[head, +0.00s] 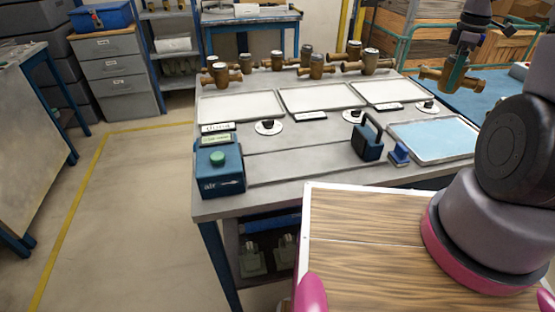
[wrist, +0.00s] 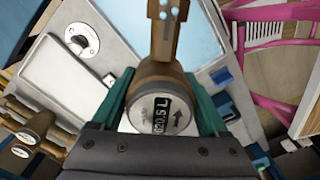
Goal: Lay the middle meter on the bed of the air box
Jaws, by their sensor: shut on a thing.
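My gripper (head: 457,72) is at the upper right of the head view, raised near the bench's far right corner. It is shut on a bronze meter (head: 436,75). In the wrist view the teal fingers of my gripper (wrist: 163,102) hold the meter (wrist: 158,72) from both sides, its round face reading about 620.5 L with an arrow. The teal air box (head: 219,172), with a green button, stands at the bench's front left. A flat grey bed (head: 305,162) runs from it towards a dark blue clamp (head: 367,140). No meter lies on this bed.
Several other bronze meters (head: 370,62) stand along the bench's back edge. Three white trays (head: 240,105) lie before them, with dials and labels in front. A blue-lined tray (head: 435,138) lies at right, a small blue block (head: 399,154) beside it. A wooden board (head: 365,245) is nearest me.

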